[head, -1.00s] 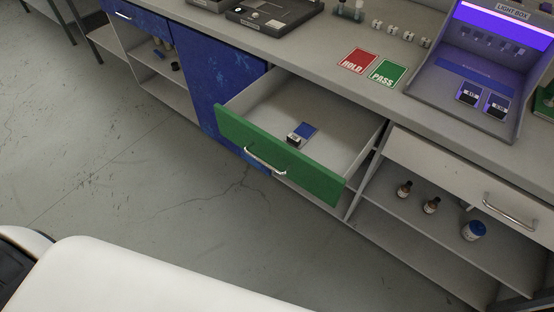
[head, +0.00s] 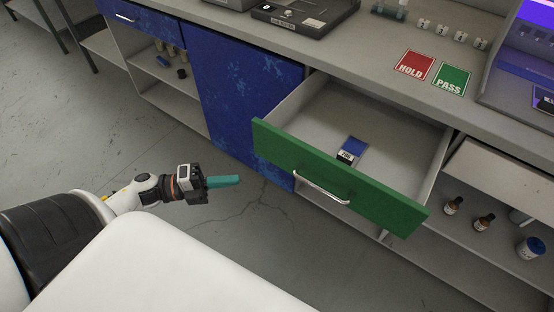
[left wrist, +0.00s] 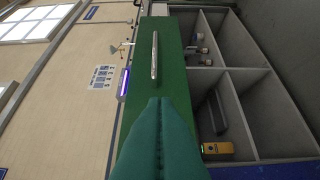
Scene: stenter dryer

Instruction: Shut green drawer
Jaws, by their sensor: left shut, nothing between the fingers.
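The green drawer (head: 386,196) stands pulled out from the bench in the head view. Its front carries a silver bar handle (head: 321,187). A small blue-and-white item (head: 352,149) lies inside on the drawer floor. My left gripper (head: 238,181) is shut and empty, with teal fingers pointing right, apart from the drawer front and to the left of its handle. In the left wrist view the shut fingers (left wrist: 161,104) point toward the green front (left wrist: 173,62), with the handle (left wrist: 154,56) beyond the tips. My right gripper is not in view.
A blue cabinet door (head: 236,100) is left of the drawer. Open shelves with bottles (head: 484,222) are at the right. HOLD (head: 412,65) and PASS (head: 451,78) cards lie on the benchtop. The floor before the drawer is clear.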

